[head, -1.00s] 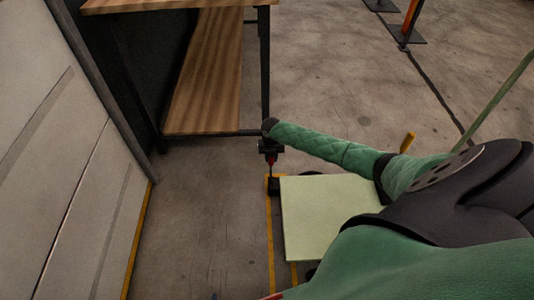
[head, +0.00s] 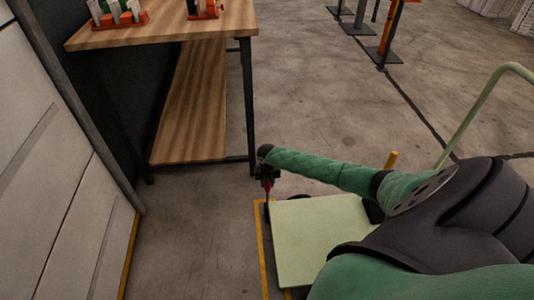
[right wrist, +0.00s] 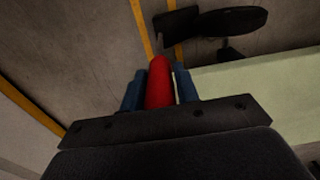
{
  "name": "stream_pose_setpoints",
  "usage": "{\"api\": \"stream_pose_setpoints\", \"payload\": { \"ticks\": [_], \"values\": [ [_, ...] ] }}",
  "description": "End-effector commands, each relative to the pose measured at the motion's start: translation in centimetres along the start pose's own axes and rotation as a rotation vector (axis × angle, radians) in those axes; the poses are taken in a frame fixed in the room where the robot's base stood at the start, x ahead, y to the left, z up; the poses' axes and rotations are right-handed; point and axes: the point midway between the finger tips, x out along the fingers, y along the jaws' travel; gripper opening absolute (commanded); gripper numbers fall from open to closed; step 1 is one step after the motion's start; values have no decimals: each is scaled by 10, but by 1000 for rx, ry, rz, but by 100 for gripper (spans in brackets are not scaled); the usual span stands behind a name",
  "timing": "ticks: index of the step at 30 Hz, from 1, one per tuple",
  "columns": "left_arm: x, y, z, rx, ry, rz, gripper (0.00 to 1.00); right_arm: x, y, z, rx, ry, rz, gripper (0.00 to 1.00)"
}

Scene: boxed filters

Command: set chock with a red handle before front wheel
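My right gripper (head: 267,178) is at the far left corner of a cart with a pale green deck (head: 318,238), pointing down. In the right wrist view a red handle (right wrist: 159,84) stands between its two blue fingers, which look closed on it. Dark parts (right wrist: 235,20) lie beyond the fingers, beside the cart's deck; I cannot tell wheel from chock body there. The gripper and deck hide the front wheel in the head view. My left gripper is out of view.
A wooden workbench (head: 165,34) with a lower shelf (head: 190,105) stands beyond the cart. A pale panelled wall (head: 50,170) is at the left. A yellow floor line (head: 261,245) runs along the cart's left side. Bare floor lies between wall and cart.

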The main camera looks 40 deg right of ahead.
Motion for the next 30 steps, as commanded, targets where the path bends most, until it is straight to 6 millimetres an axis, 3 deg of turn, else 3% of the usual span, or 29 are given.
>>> {"api": "stream_pose_setpoints", "payload": {
  "ticks": [1,3,14,24,30],
  "values": [
    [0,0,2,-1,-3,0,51,-1,0,0,0,-1,0,42],
    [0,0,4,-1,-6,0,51,0,0,0,0,0,0,51],
    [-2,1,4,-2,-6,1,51,-5,0,0,-1,1,-1,51],
    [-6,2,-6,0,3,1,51,-54,-1,0,-1,-1,-1,51],
    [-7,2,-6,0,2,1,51,-73,-1,0,-1,0,-1,51]
  ]
}}
